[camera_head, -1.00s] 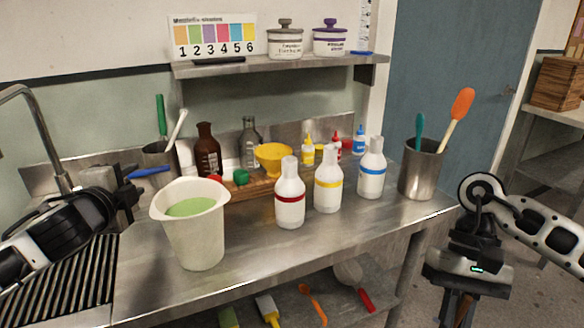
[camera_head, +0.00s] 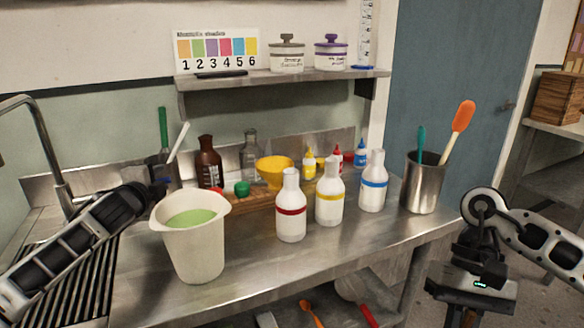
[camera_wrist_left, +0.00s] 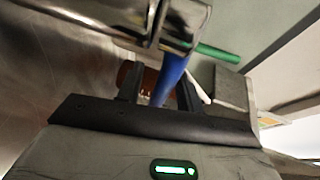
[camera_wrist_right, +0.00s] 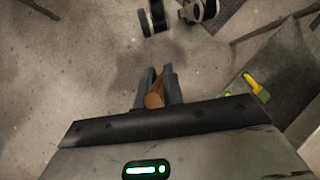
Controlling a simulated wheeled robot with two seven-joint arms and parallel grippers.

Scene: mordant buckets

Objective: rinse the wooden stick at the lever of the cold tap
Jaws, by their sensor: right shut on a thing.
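The blue lever of the cold tap (camera_wrist_left: 172,78) lies between the two spread fingers of my left gripper (camera_wrist_left: 160,88) in the left wrist view; I cannot tell if they touch it. In the head view my left gripper (camera_head: 158,188) is at the tap, behind the white bucket, and hides most of the lever. The steel spout (camera_head: 42,135) rises at the far left. My right gripper (camera_wrist_right: 157,90) is shut on the brown wooden stick (camera_wrist_right: 154,97), over the floor off the counter's right end. I see no water running.
The white bucket (camera_head: 194,250) of green liquid stands close to my left gripper. Several white bottles (camera_head: 291,215) and a steel pot (camera_head: 424,190) of tools stand to the right. The drainboard (camera_head: 70,285) is at the left.

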